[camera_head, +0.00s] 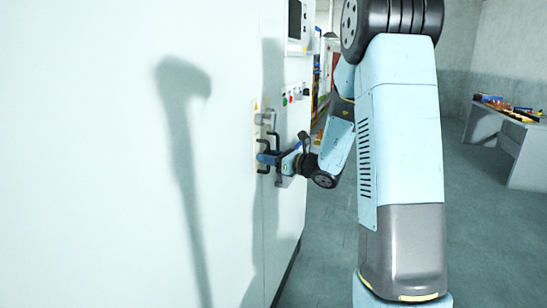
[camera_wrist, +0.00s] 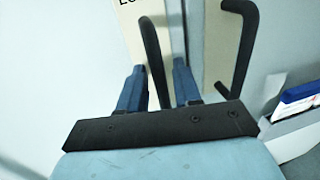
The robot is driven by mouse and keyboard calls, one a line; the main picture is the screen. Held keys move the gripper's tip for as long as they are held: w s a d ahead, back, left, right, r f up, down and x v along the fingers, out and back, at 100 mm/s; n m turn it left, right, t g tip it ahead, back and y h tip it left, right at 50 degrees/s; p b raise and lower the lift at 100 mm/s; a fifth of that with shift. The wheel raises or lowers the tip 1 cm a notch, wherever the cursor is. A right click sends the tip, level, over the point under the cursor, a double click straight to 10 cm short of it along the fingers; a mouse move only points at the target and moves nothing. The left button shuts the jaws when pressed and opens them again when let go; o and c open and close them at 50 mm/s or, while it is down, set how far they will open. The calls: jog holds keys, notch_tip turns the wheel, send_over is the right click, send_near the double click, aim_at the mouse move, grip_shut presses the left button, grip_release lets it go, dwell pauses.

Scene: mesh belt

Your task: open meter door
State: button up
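The white cabinet front (camera_head: 215,130) fills the left of the head view, with a vertical seam and black handles on beige plates near its right part. My gripper (camera_head: 266,158) is at the lower black handle (camera_head: 275,142). In the wrist view my gripper (camera_wrist: 159,85) has its two blue fingers apart. A black bar handle (camera_wrist: 153,50) runs between them, close to the left finger, with a gap to the right finger. A second black handle (camera_wrist: 245,45) stands to the right, outside the fingers. Which handle belongs to the meter door cannot be told for sure.
A panel with coloured buttons (camera_head: 293,95) and a grey screen box (camera_head: 298,25) are on the cabinet above the handles. A workbench (camera_head: 520,140) with items stands far right. The floor between is clear.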

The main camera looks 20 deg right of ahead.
grip_shut()
dwell(0.3)
